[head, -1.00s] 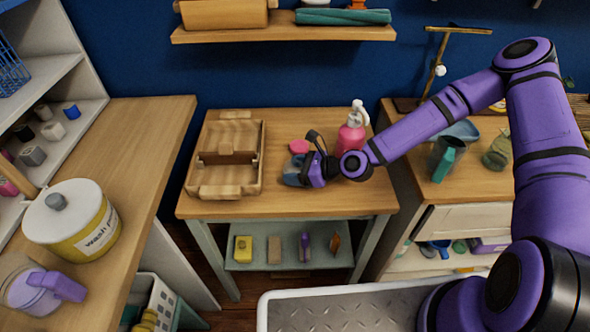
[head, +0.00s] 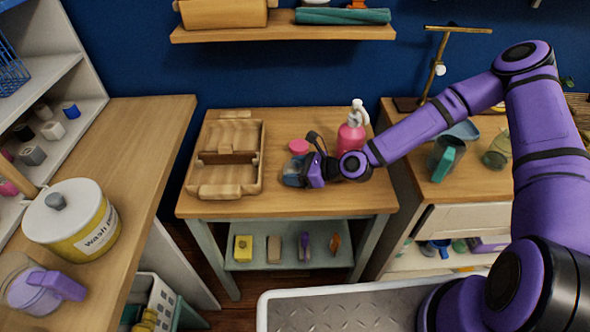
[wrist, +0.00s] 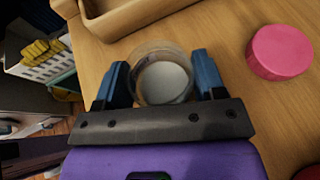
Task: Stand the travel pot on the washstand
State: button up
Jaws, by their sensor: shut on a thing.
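The travel pot, a small clear round jar with a pale grey-white inside (wrist: 163,80), sits between the two blue fingers of my gripper (wrist: 163,84) in the wrist view. My gripper is shut on it. In the head view my gripper (head: 303,173) is low over the wooden top of the washstand (head: 275,207), with the bluish pot (head: 291,177) at its left end. The pot looks upright. I cannot tell whether its base touches the top.
A pink disc (head: 299,146) lies just behind the pot. A wooden caddy (head: 230,191) fills the left of the top. A pink pump bottle (head: 351,136) stands behind my wrist. Small items sit on the lower shelf (head: 290,261). The front strip of the top is clear.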

jog(key=shift+f, duration=0.4)
dwell(0.4)
jog(key=o, duration=1.1)
jog(key=shift+v, duration=3.95)
jog(key=shift+v, duration=5.45)
